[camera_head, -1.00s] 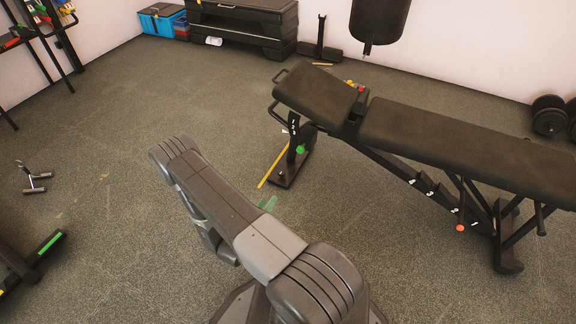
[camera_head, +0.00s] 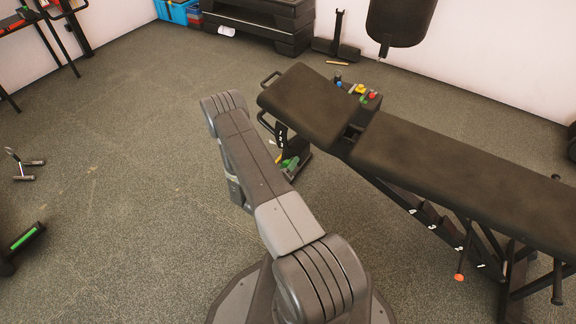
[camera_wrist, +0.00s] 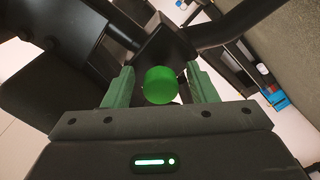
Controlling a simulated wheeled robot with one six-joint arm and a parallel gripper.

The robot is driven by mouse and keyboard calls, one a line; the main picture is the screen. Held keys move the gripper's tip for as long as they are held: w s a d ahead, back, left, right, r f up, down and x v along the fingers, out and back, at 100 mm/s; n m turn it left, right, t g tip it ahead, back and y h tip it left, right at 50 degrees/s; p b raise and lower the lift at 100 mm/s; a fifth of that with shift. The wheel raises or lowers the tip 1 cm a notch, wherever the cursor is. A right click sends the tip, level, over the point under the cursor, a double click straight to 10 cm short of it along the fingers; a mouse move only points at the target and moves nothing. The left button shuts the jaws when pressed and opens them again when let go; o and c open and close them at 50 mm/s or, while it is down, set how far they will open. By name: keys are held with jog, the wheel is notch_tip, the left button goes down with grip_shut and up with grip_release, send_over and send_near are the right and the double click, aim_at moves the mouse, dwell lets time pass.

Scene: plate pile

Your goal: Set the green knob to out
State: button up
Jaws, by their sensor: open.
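The green knob (camera_wrist: 160,85) is a round green piece in the middle of the wrist view, on the dark frame of the weight bench. My gripper (camera_wrist: 160,88) is open, with one green finger on each side of the knob. Gaps show between the knob and both fingers. The knob cannot be clearly told apart from the green fingers in the head view, where my gripper (camera_head: 289,163) is by the bench's head-end post. The padded black bench (camera_head: 450,170) slopes across the right half of the head view.
An orange knob (camera_head: 459,277) hangs under the bench at right. Small coloured items (camera_head: 360,90) lie behind the bench. Black stacked steps (camera_head: 260,25) and a blue box (camera_head: 175,10) stand by the wall. A small metal handle (camera_head: 25,165) lies on open floor at left.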

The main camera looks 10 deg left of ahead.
grip_shut()
jog(key=shift+b+v, duration=0.4)
jog(key=shift+v, duration=0.6)
grip_release()
jog(key=shift+a, duration=0.1)
jog(key=shift+s, duration=0.15)
jog(key=p+v, duration=0.3)
jog(key=v, duration=1)
jog(key=shift+s, duration=0.3)
jog(key=shift+w+a, duration=0.1)
jog(key=shift+a, duration=0.05)
